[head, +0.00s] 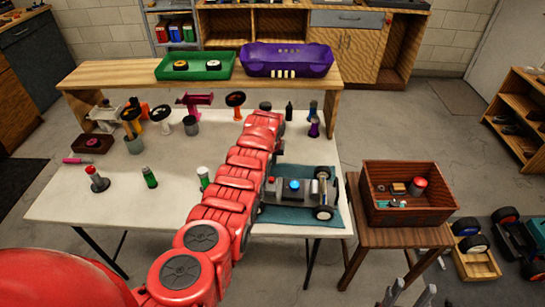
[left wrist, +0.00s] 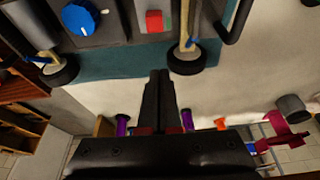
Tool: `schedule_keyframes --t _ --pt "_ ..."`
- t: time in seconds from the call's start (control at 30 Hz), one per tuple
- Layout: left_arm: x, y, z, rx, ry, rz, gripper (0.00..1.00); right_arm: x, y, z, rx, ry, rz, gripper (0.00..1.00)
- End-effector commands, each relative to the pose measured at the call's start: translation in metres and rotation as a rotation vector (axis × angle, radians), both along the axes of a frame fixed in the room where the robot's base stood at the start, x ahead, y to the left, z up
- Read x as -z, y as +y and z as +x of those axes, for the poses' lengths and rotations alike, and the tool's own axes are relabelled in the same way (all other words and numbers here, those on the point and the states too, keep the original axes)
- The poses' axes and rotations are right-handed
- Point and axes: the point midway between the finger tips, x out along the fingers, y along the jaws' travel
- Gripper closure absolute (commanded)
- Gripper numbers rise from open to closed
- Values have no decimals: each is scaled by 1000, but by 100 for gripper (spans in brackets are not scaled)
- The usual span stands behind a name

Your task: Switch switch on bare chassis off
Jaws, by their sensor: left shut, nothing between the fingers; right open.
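The bare chassis (head: 305,193) is a grey body with wheels, on a teal mat (head: 285,219) at the right end of the white table. My left arm covers its left part. A blue knob (head: 294,185) is on top. In the left wrist view, the chassis fills the top, with the blue knob (left wrist: 80,17) and a red switch (left wrist: 154,20) beside it. My left gripper (left wrist: 160,78) is shut and empty, its tips below the switch in that picture and apart from it. My right gripper (head: 406,291) is open and empty at the bottom right, away from the chassis.
A wooden crate (head: 410,216) with small parts stands on a stool right of the table. Several bottles and stands occupy the white table (head: 110,205). A green tray (head: 196,73) and a purple car body (head: 287,67) are on the back bench.

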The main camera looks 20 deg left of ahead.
Motion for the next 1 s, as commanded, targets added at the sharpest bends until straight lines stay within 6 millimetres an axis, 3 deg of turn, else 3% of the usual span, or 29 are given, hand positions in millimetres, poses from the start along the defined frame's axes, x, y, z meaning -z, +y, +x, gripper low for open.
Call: schedule_keyframes --t 0.03,0.1,0.4,0.47,1.0 --pt "3 0 0 0 1 0 100 -1 0 0 0 0 0 50" --pt "17 1 3 -1 0 -1 100 23 0 0 0 0 0 50" --pt "31 2 9 0 -2 -1 100 59 0 0 0 0 0 50" --pt "19 2 8 0 -1 1 100 40 0 0 0 1 0 50" --pt "16 -2 -15 0 4 0 100 -50 0 0 0 0 0 50"
